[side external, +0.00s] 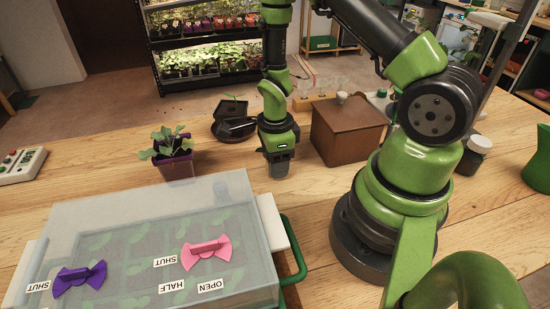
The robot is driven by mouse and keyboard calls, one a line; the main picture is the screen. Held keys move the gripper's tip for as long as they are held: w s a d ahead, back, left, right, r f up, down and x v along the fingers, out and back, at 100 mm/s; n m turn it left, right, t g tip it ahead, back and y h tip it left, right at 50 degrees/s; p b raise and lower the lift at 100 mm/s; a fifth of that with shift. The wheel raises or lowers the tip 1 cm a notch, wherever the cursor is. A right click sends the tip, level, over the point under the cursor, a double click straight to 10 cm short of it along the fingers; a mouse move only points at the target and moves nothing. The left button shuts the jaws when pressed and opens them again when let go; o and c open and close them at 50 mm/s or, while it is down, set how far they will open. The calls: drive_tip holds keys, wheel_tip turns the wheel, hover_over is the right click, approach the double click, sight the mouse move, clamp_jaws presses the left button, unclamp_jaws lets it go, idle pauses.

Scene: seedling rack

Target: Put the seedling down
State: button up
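A leafy green seedling (168,141) stands in a purple pot (178,166) on the table, just behind the translucent lidded box. The pot is upright. My gripper (280,170) points down to the right of the pot, with a clear gap between them. Its grey fingertips look close together, low over the table, and no seedling shows in them; the angle does not let me tell whether they are open or shut. The box (120,215) has a cloudy lid with a purple bow knob (79,279) and a pink bow knob (206,252). Blurred green shapes show through it.
A brown wooden box (348,128) stands right of my gripper. A control box (20,165) sits at far left, and a dark jar (474,156) at right. Bare table lies between the pot and my gripper.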

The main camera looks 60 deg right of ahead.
drive_tip(key=s+a+r+n+t, duration=0.15)
drive_tip(key=r+n, duration=0.35)
drive_tip(key=r, duration=0.7)
drive_tip(key=s+a+r+n+t, duration=0.1)
drive_tip(key=a+r+n+t, duration=0.3)
drive_tip(key=r, duration=0.7)
drive_tip(key=s+a+r+n+t+y, duration=0.1)
drive_tip(key=s+r+n, duration=0.5)
drive_tip(key=n, duration=0.8)
drive_tip(key=shift+s+a+r+t+y, duration=0.45)
drive_tip(key=shift+s+a, duration=0.4)
drive_tip(key=shift+a, duration=0.25)
